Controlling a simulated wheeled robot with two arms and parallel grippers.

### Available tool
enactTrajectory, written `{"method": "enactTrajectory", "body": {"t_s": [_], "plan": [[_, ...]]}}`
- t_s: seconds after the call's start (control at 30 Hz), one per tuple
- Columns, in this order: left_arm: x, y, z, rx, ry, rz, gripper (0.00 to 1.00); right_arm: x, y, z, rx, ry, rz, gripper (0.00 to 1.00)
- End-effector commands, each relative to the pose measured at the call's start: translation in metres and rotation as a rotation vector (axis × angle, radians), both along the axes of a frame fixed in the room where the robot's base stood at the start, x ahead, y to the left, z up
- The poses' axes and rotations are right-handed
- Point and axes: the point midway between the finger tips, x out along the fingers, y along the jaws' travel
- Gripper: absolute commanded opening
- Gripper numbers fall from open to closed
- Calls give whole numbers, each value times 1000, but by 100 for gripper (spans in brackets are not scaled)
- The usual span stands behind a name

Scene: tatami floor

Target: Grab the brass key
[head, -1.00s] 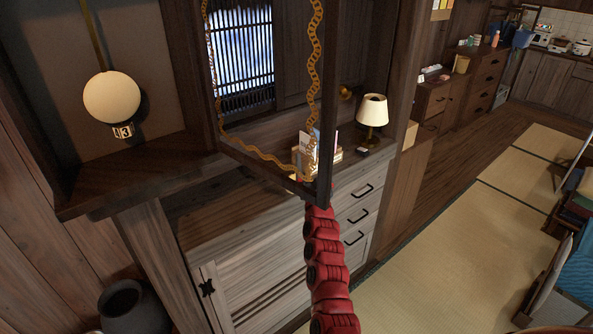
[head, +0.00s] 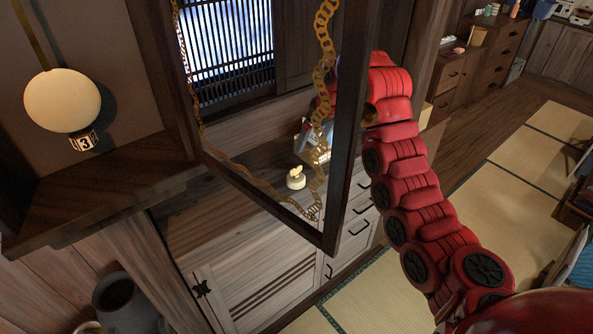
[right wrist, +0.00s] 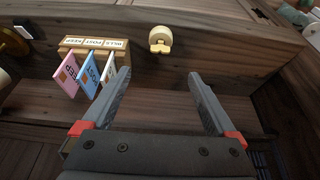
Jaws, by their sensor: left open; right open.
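I cannot make out a brass key in either view. My right gripper (right wrist: 159,76) is open and empty over the wooden counter in the right wrist view. Its fingers point toward a wooden letter holder (right wrist: 98,47) with pink, blue and white cards, and a small cream object (right wrist: 160,39) beside it. In the head view the right gripper (head: 308,130) is partly hidden behind the dark frame and the red arm. The cream object (head: 296,177) stands on the counter to its lower left. My left gripper is not in view.
A dark wooden frame with a gold chain (head: 325,45) hangs in front of the counter (head: 225,190). A dark pot (head: 122,300) stands below. The tatami floor (head: 480,215) at right is open.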

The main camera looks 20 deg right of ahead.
Motion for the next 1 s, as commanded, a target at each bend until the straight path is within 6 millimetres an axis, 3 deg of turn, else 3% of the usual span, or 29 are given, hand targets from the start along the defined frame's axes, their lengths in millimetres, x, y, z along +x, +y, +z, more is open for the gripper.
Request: {"method": "enactTrajectory", "body": {"t_s": [0.2,0.37,0.5,0.77,1.0], "plan": [[0,0,5,0,0,0,75,15,9,-39,7,2,1,92],[0,0,4,0,0,0,75,23,11,-57,3,-3,-1,92],[0,0,17,0,0,0,75,32,12,-82,3,4,-3,92],[0,0,25,0,0,0,75,42,15,-101,2,-4,-2,92],[0,0,47,0,0,0,75,52,21,-120,2,2,-1,92]]}}
